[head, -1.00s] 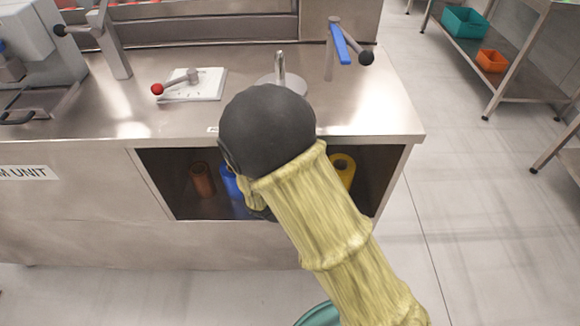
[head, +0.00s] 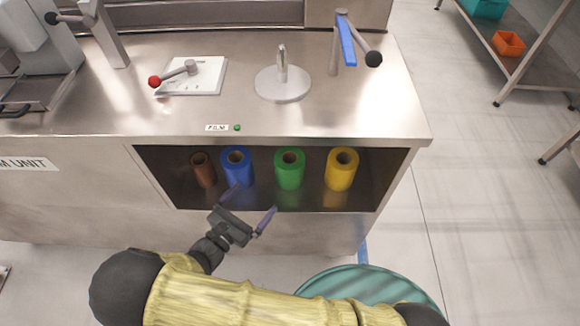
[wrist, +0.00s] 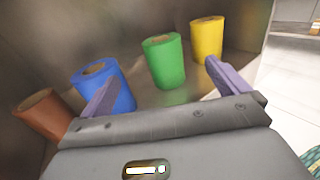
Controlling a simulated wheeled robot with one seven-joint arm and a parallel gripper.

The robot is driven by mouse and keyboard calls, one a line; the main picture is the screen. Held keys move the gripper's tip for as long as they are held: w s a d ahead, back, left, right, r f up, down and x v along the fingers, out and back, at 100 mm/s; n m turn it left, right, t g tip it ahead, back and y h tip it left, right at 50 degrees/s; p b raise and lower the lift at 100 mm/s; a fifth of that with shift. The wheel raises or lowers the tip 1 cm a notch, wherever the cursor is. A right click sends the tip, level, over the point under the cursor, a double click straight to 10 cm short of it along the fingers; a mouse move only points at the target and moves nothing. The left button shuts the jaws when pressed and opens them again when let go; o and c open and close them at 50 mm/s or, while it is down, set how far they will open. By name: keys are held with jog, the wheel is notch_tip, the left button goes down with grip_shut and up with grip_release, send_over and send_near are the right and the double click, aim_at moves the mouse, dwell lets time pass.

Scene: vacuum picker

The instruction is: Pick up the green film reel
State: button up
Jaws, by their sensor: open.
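The green film reel (head: 289,169) stands upright in the open compartment under the counter, between the blue reel (head: 237,167) and the yellow reel (head: 342,169). It also shows in the wrist view (wrist: 164,62), ahead of my gripper and between the lines of its fingers. My gripper (head: 249,206) is open and empty, in front of the compartment and below and left of the green reel. In the wrist view my fingers (wrist: 160,82) are apart, with the left one overlapping the blue reel (wrist: 115,88) in the picture.
A brown reel (head: 203,170) stands at the compartment's left. The steel counter (head: 330,115) forms a roof above the reels, with a round stand (head: 283,84) and levers on top. A teal round object (head: 365,285) is at the bottom.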

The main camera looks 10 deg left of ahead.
aim_at(285, 164)
jog(key=b+x, duration=0.1)
jog(key=x, duration=1.1)
jog(key=shift+w+b, duration=0.1)
jog(key=shift+b, duration=0.25)
jog(key=x, duration=0.1)
jog(key=b+x, duration=0.1)
jog(key=x, duration=0.3)
jog(key=shift+w+d+f, duration=0.15)
jog(key=shift+w+f, duration=0.05)
jog(key=shift+f, duration=0.1)
jog(key=shift+s+r, duration=0.1)
jog(key=shift+s, duration=0.1)
jog(key=shift+w, duration=0.1)
jog(key=c, duration=1.7)
jog(key=shift+c, duration=0.3)
notch_tip(285, 164, up, 10)
jog(key=p, duration=0.2)
